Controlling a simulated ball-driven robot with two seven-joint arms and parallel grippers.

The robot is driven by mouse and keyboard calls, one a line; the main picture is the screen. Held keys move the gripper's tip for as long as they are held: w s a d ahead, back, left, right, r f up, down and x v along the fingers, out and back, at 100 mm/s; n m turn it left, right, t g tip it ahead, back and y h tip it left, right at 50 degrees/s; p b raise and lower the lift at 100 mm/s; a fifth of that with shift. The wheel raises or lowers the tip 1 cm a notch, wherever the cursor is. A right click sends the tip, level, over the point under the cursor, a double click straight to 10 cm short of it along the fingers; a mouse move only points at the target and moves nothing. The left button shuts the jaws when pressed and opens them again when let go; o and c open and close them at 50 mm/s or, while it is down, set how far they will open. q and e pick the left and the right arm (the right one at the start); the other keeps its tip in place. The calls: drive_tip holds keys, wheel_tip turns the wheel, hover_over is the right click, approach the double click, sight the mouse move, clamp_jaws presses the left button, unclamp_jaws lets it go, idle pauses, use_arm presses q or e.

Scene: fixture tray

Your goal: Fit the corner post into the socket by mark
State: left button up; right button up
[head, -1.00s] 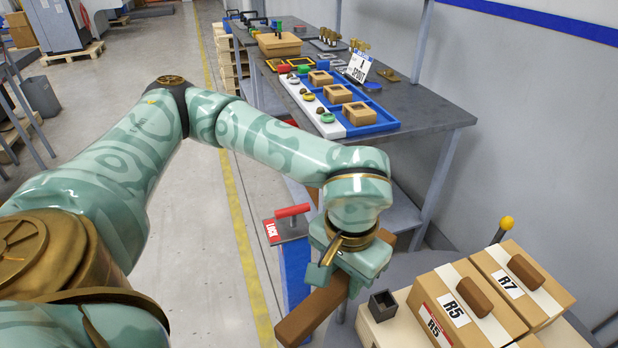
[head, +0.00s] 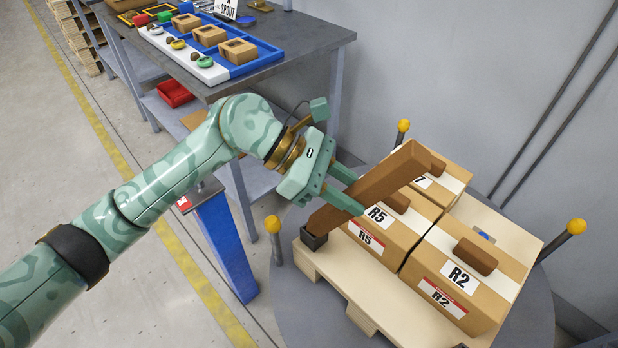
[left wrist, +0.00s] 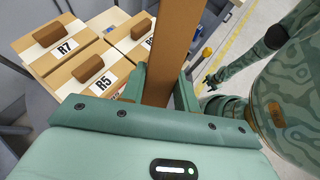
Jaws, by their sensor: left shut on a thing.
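The corner post is a long brown bar (head: 390,176); it also shows in the left wrist view (left wrist: 168,50). My left gripper (head: 347,188) is shut on it, one finger on each side. The post leans up to the right in the head view. Its lower end is at the small dark square socket (head: 313,240) on the pallet's near-left corner; I cannot tell whether it is inside. The socket is hidden in the left wrist view. What looks like my right gripper (left wrist: 212,80) is small and far off in that view; its jaws are unclear.
Cartons marked R5 (head: 372,238), R2 (head: 455,302) and R7 (head: 450,182), with brown blocks on top, stand on the pallet (head: 335,277) close beside the post. Yellow-topped posts (head: 272,225) surround it. A grey workbench (head: 300,42) with trays stands behind.

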use_arm(q)
drive_tip(key=w+a+f+n+t+b, duration=0.1)
drive_tip(key=w+a+f+n+t, duration=0.2)
drive_tip(key=w+f+n+t, duration=0.1)
drive_tip(key=w+a+f+n+t+h, duration=0.1)
drive_tip(key=w+a+f+n+t, duration=0.2)
drive_tip(key=n+t, duration=0.4)
drive_tip(key=w+f+t, duration=0.1)
drive_tip(key=w+t, duration=0.1)
drive_tip(key=t, duration=0.2)
drive_tip(key=shift+w+a+n+t+b, duration=0.15)
drive_tip(key=shift+w+n+t+b, duration=0.15)
drive_tip(key=shift+w+n+b, duration=0.1)
use_arm(e)
drive_tip(key=shift+s+f, duration=0.2)
drive_tip(key=shift+f, duration=0.65)
use_arm(q)
drive_tip(key=shift+a+f+b, duration=0.1)
drive_tip(key=shift+f+b, duration=1.75)
drive_tip(key=shift+f, duration=1.05)
use_arm(e)
drive_tip(key=shift+s+a+f+g, duration=0.1)
drive_tip(key=shift+s+f, duration=0.2)
drive_tip(key=shift+f, duration=0.25)
drive_tip(key=shift+s+d+f+g, duration=0.1)
drive_tip(key=shift+s+f, duration=0.15)
drive_tip(key=shift+f, duration=0.3)
drive_tip(key=shift+s+a+f+g, duration=0.1)
drive_tip(key=shift+s+f, duration=0.2)
drive_tip(key=shift+f, duration=0.25)
